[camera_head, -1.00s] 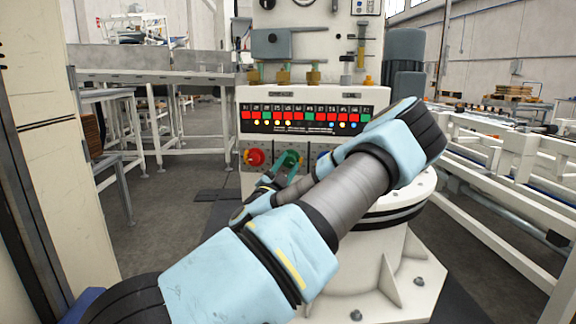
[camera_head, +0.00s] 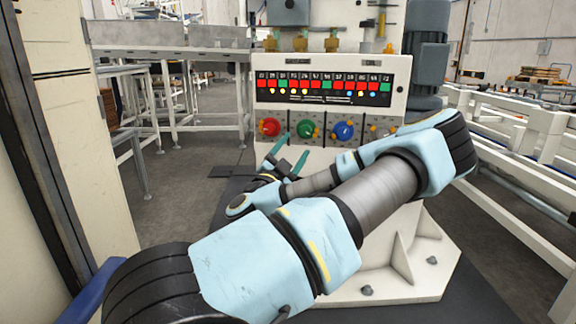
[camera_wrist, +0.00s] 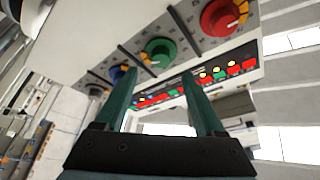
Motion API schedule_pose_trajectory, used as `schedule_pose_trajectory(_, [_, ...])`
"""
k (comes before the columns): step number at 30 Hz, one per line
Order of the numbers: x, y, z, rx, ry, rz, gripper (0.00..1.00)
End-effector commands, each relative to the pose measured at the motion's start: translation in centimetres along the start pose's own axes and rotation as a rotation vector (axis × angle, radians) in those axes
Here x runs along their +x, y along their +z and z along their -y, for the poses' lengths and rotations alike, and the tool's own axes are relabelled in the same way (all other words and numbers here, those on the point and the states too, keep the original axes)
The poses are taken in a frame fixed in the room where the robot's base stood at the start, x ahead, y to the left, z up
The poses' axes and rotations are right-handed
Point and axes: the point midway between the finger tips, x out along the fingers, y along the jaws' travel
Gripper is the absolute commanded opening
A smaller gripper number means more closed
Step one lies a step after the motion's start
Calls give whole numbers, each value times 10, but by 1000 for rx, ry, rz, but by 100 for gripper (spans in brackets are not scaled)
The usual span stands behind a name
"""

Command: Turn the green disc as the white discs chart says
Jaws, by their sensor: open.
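The green disc (camera_head: 306,129) is a round knob with an orange mark on its right side, on the white machine's front panel. It also shows in the wrist view (camera_wrist: 160,52), upper middle. The red disc (camera_head: 269,127) is left of it and the blue disc (camera_head: 342,131) right of it. My gripper (camera_head: 291,152) is open and empty, below and apart from the green disc.
A lever-and-valve row (camera_head: 300,44) stands above the chart. A grey motor (camera_head: 428,50) is at the right of the machine. White conveyor rails (camera_head: 520,130) run along the right, a metal table (camera_head: 165,45) at the left. My forearm covers the panel's lower right.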

Motion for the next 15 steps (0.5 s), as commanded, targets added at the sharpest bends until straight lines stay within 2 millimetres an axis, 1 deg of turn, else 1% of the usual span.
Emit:
schedule_pose_trajectory(1, [-8, 3, -4, 7, 5, 2, 71])
schedule_pose_trajectory(4, [-17, 0, -4, 9, 4, -5, 71])
schedule_pose_trajectory(5, [-14, -5, 1, 5, 5, -3, 71])
schedule_pose_trajectory(6, [-14, -6, 1, 3, 5, 0, 71])
schedule_pose_trajectory(15, [-23, -5, -2, 4, 5, 6, 71])
